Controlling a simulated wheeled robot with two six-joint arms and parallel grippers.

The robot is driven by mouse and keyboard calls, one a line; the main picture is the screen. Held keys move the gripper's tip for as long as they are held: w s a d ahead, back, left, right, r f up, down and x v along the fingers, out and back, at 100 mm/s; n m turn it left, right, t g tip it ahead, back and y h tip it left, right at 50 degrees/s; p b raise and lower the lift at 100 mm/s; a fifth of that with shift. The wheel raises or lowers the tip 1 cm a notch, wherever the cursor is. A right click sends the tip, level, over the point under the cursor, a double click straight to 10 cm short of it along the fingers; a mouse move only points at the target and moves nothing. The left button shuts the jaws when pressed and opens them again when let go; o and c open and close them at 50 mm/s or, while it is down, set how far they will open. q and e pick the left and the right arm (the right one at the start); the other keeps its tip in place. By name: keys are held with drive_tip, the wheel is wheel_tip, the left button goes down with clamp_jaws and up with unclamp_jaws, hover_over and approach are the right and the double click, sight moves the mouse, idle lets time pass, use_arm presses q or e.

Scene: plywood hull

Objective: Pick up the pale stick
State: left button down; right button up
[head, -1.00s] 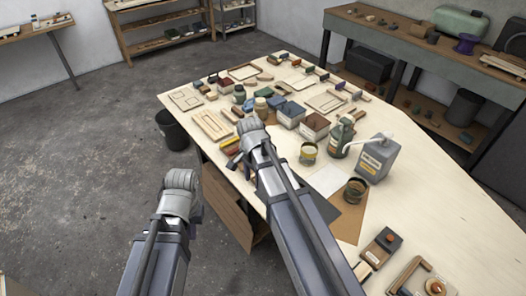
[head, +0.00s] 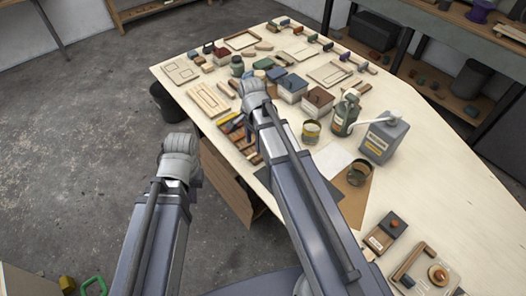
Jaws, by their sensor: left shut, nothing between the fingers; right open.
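I cannot make out the pale stick for certain. A group of short coloured sticks and blocks (head: 232,124) lies at the near left edge of the workbench (head: 455,165), partly hidden by my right arm. My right gripper (head: 248,126) is over this edge beside the group, mostly hidden behind its own wrist; it is open. My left gripper (head: 197,178) is off the bench, over the floor to the left of it. It is shut and empty, with its fingers mostly hidden by the wrist.
Lidded boxes (head: 291,88), a yellow-labelled tin (head: 311,131), a green bottle (head: 345,113) and a grey can (head: 384,136) stand right of my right arm. A pale panel (head: 208,100) lies at the left edge. A black bin (head: 166,102) stands on the floor.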

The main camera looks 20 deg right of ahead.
sight(254, 154)
drive_tip(key=shift+w+f+b, duration=0.15)
drive_tip(key=shift+f+b, duration=2.45)
drive_tip(key=shift+b, duration=0.05)
drive_tip(key=shift+r, duration=0.1)
drive_tip(key=shift+c, duration=0.2)
clamp_jaws()
